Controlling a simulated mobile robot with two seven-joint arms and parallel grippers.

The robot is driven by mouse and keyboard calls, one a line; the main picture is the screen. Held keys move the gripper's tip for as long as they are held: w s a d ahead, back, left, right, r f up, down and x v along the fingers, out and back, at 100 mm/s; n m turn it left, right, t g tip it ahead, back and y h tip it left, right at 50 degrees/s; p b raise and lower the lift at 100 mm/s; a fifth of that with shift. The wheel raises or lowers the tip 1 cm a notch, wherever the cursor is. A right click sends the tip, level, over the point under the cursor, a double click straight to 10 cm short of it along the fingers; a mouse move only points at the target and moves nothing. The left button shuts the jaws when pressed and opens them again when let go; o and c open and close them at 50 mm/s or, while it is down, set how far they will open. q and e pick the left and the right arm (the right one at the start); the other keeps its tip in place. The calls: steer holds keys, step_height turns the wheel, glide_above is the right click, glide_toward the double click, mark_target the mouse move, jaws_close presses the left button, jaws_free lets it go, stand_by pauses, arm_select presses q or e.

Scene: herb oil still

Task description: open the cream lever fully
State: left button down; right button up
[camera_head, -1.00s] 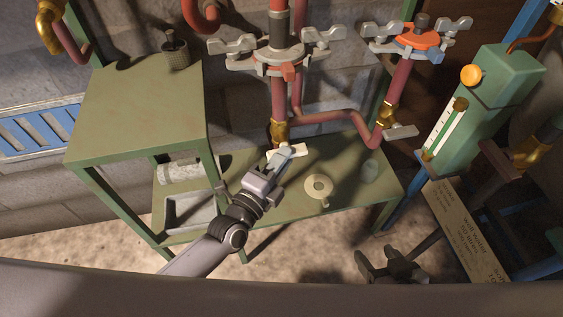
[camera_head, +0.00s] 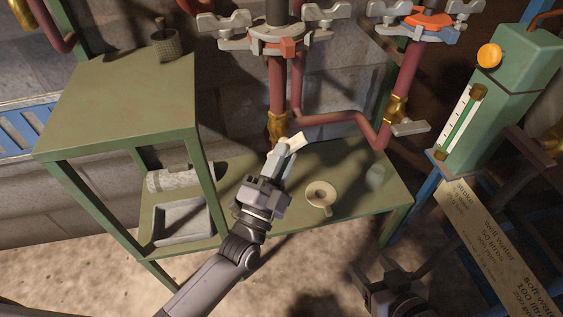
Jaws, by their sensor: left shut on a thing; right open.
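The cream lever (camera_head: 296,141) sticks out to the right from the lower end of a brass valve (camera_head: 277,127) on a red-brown pipe, angled up and right in the picture. My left gripper (camera_head: 283,154) is shut on the lever; its fingers hide part of it and the join with the valve. My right gripper (camera_head: 398,282) is open and empty at the bottom right, well away from the lever.
A second brass valve (camera_head: 395,108) has a grey lever (camera_head: 410,128). A green gauge box (camera_head: 512,82) and a text board (camera_head: 500,245) stand right.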

stand_by(0.3)
arm_select(q)
steer(key=c, duration=1.1)
jaws_free()
steer(key=shift+s, duration=0.1)
steer(key=shift+p+v, duration=0.4)
steer(key=shift+v, duration=3.15)
